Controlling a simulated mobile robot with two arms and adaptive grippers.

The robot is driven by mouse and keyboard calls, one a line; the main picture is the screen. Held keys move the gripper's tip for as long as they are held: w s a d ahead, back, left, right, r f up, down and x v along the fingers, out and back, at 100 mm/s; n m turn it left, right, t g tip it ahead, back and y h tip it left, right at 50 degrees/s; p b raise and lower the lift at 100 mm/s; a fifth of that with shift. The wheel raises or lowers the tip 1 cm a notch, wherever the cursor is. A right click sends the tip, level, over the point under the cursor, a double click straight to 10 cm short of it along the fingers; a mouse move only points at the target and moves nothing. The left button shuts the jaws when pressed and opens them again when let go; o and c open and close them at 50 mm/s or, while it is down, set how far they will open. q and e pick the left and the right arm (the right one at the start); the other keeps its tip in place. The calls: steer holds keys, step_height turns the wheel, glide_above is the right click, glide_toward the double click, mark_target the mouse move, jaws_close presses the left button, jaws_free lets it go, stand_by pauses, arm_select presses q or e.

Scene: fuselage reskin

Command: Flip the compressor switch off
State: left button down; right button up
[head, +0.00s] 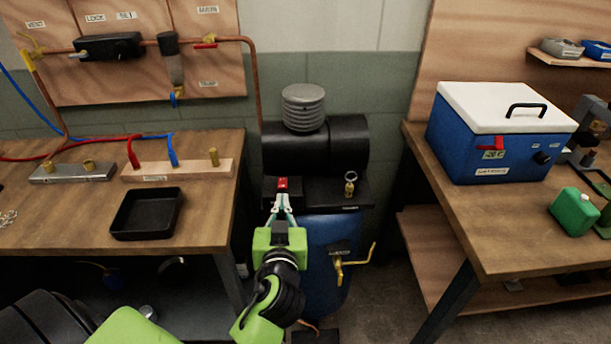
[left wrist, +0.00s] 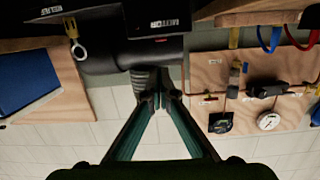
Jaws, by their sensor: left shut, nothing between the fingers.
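The compressor stands in the gap between two benches. It has a blue tank (head: 330,262), a black motor body (head: 340,145) and a grey ribbed cylinder (head: 303,107) on top. A small red switch (head: 283,184) sits on the black plate in front of the motor. My left gripper (head: 283,198) is shut and empty, its tips just below the red switch in the head view; I cannot tell whether they touch it. In the left wrist view, which looks upside down, the shut fingertips (left wrist: 158,97) point toward the dark motor body (left wrist: 115,55). The right gripper is not in view.
A ring-topped brass fitting (head: 350,184) stands right of the switch, and a yellow valve handle (head: 350,262) sticks out from the tank. The left bench holds a black tray (head: 147,213). The right bench holds a blue cooler box (head: 480,150). A copper pipe (head: 258,90) runs down behind.

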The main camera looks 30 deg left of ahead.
arm_select(q)
steer(key=shift+a+r+n+y, duration=0.15)
steer(key=shift+r+n+y, duration=0.15)
steer(key=shift+r, duration=1.05)
steer(key=shift+s, duration=0.1)
steer(key=p, duration=0.3)
glide_above(282, 187)
steer(key=shift+s+d+f, duration=0.2)
steer(key=shift+s+f, duration=0.15)
steer(key=shift+f, duration=0.1)
steer(key=f, duration=0.3)
steer(key=shift+w+a, duration=0.15)
steer(key=shift+w, duration=0.1)
steer(key=shift+w+f, duration=0.1)
steer(key=shift+f, duration=0.65)
